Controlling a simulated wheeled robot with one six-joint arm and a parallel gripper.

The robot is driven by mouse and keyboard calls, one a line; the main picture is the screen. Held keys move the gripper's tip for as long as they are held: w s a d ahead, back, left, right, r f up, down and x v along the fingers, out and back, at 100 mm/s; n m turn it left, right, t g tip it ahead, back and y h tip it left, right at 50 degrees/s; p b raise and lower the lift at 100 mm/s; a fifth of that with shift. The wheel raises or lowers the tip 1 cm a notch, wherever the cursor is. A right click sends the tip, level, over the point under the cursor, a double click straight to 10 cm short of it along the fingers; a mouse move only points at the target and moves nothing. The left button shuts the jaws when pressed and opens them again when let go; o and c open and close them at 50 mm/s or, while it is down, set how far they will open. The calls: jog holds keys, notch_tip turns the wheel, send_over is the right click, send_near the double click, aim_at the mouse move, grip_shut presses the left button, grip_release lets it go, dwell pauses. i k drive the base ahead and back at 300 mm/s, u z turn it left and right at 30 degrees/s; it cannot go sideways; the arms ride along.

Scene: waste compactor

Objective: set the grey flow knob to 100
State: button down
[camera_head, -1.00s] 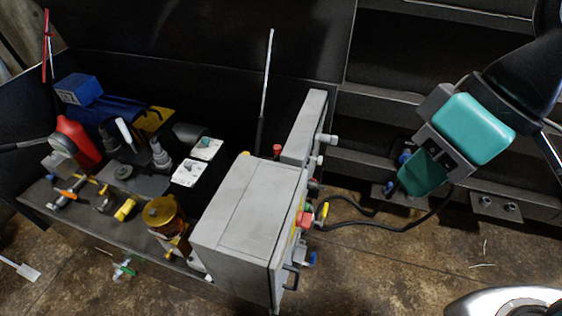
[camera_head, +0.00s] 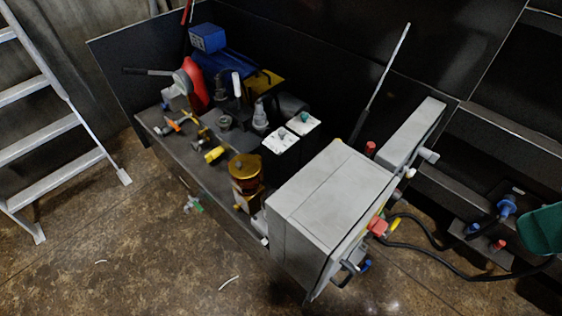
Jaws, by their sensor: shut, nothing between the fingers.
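Several hydraulic parts stand on the dark bench at the left. A small round dark-grey knob (camera_head: 224,122) sits among them, and a taller grey stepped fitting (camera_head: 260,116) stands to its right. I cannot tell for certain which is the flow knob, and no scale or number is readable on either. Only a green part of my gripper (camera_head: 544,229) shows at the right edge. It is shut and well apart from both, on the far side of the grey cabinet; the rest is cut off.
The grey control cabinet (camera_head: 330,190) stands at the bench's right end, with red and yellow controls (camera_head: 380,226) on its side. A thin rod (camera_head: 382,80) rises behind it.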

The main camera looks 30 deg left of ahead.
aim_at(282, 132)
jog(key=u, duration=0.45)
jog(key=k, duration=0.6)
jog(key=u, duration=0.75)
jog(key=i, duration=0.95)
jog(key=z, duration=0.3)
